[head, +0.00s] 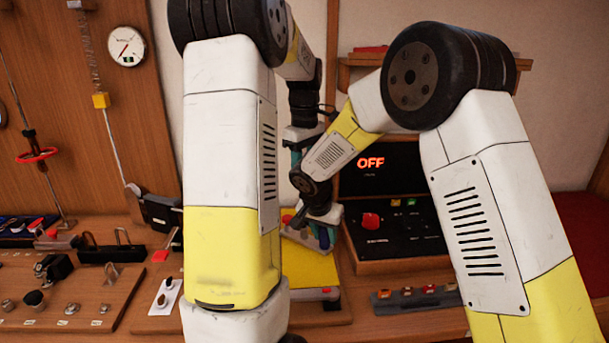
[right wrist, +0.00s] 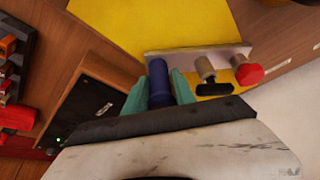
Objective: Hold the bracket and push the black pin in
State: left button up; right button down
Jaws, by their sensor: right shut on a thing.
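My right gripper (right wrist: 160,92) has teal fingers shut on a dark blue cylinder (right wrist: 160,80). The cylinder stands at a pale grey bracket (right wrist: 190,57) on a yellow board. Beside it on the bracket are a metal stud with a black crosspiece (right wrist: 214,89), perhaps the black pin, and a red-capped one (right wrist: 249,74). In the head view my right gripper (head: 322,232) is low over the yellow board (head: 312,268), with the bracket mostly hidden. My left gripper (head: 297,152) is above and behind it, partly covered by the right arm; its opening cannot be made out.
A black control panel (head: 400,225) with a red button and a display reading OFF stands to the right. A small rail with coloured blocks (head: 415,298) lies in front of it. Several fixtures and a wooden tray (head: 60,285) fill the left bench. My forearms block much of the centre.

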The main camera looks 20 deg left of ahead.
jog(key=c, duration=0.9)
grip_release()
jog(key=shift+c, duration=0.2)
jog(key=shift+r, duration=0.15)
